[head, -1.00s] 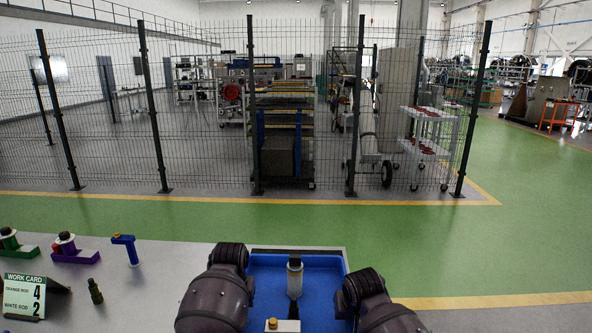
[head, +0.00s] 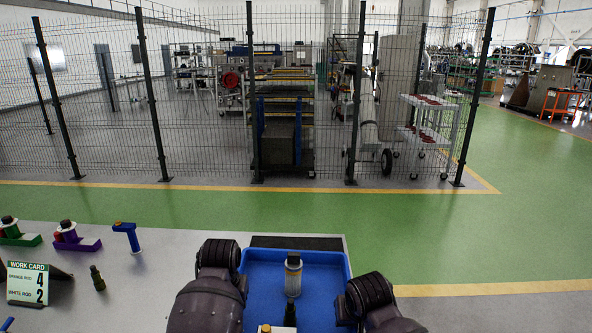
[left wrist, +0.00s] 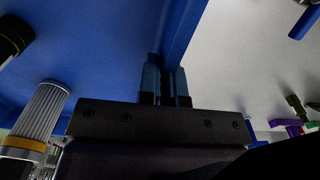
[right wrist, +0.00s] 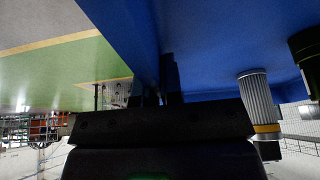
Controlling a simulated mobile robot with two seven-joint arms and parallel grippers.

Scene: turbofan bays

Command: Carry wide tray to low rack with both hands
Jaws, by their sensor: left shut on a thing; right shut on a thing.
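The wide blue tray (head: 337,263) is in front of me at the bottom of the head view. A pale cylindrical filter (head: 293,277) stands in it, and it also shows in the left wrist view (left wrist: 42,115) and right wrist view (right wrist: 258,98). A dark part (right wrist: 308,55) is beside the filter in the right wrist view. My left gripper (left wrist: 167,88) is shut on the tray's left wall. My right gripper (right wrist: 168,85) is shut on its right wall. In the head view my arms hide both fingertips. I cannot tell which thing is the low rack.
On the grey tabletop at left are a work card (head: 27,284), a dark green bottle-like part (head: 97,278), a blue part (head: 126,236) and purple (head: 76,240) and green holders (head: 15,235). A mesh fence (head: 210,110) stands beyond the green floor (head: 400,218). A white trolley (head: 430,103) is behind it.

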